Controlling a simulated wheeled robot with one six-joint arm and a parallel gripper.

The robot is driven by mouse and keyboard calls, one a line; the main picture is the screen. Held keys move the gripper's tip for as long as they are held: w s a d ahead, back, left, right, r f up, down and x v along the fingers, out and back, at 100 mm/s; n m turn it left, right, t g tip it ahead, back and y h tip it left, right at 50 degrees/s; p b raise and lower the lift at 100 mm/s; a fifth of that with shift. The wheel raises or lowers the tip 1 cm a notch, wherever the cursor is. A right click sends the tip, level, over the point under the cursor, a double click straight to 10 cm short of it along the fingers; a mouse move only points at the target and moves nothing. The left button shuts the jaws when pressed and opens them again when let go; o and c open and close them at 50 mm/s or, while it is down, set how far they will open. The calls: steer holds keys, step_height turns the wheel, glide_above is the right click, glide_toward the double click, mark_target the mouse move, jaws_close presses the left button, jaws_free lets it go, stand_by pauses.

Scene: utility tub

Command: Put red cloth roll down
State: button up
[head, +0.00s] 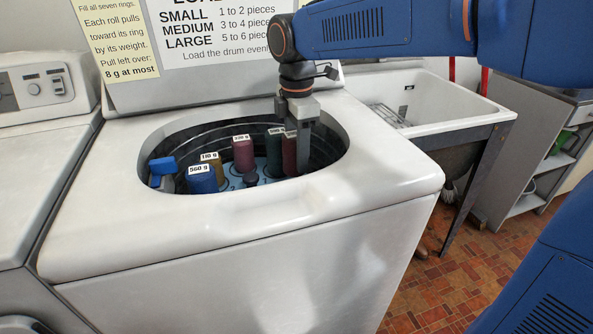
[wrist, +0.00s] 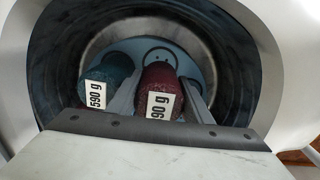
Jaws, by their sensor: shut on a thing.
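My gripper (head: 302,150) reaches down into the washer's round tub opening at its right side. It is shut on a dark red cloth roll (head: 289,155), which is upright in the tub. In the wrist view the red roll (wrist: 161,77) sits between the two fingers, and its white label is partly cut off, showing "90 g". A blue plate with ring marks (wrist: 190,66) lies below in the tub. The roll's bottom end is hidden, so I cannot tell if it touches the plate.
A green roll (head: 273,147) stands close left of the held roll; its label reads 590 g in the wrist view (wrist: 108,76). A crimson roll (head: 243,156), an olive roll (head: 214,166) and a blue roll (head: 202,182) stand further left. The tub rim (head: 335,172) surrounds them.

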steer(key=shift+f, duration=2.75)
steer(key=o, duration=1.1)
steer(key=shift+f, duration=0.1)
step_height(320, 180, up, 12)
steer(key=shift+f, duration=0.1)
steer(key=shift+r, duration=0.2)
steer(key=shift+s, duration=0.1)
